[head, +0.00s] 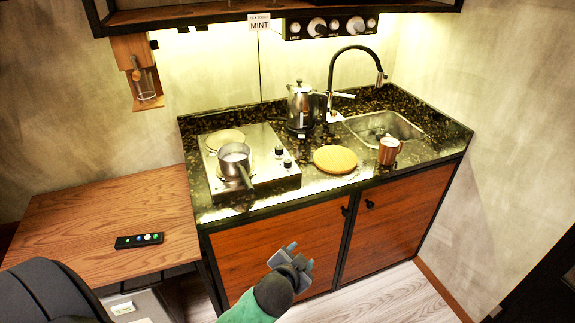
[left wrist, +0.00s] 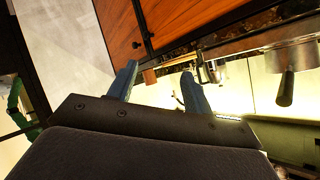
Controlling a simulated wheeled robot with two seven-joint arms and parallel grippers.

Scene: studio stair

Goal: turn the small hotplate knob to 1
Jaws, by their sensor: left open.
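The steel hotplate (head: 262,187) sits at the left end of the dark granite counter. Two dark knobs are on its right side, the farther knob (head: 278,151) and the nearer knob (head: 287,163); their settings are too small to read. A saucepan (head: 235,160) stands on the front plate, and the rear plate (head: 225,139) is bare. My left gripper (head: 291,252) is open and empty, in front of the cabinet and below the counter edge, apart from the hotplate. In the left wrist view its fingers (left wrist: 158,85) stand apart with nothing between them. My right gripper is not seen.
A wooden board (head: 335,159), copper mug (head: 389,150), kettle (head: 300,107) and sink (head: 384,126) are right of the hotplate. The saucepan handle (head: 246,180) points toward the counter's front. A wooden desk (head: 100,220) with a small remote (head: 139,240) stands left.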

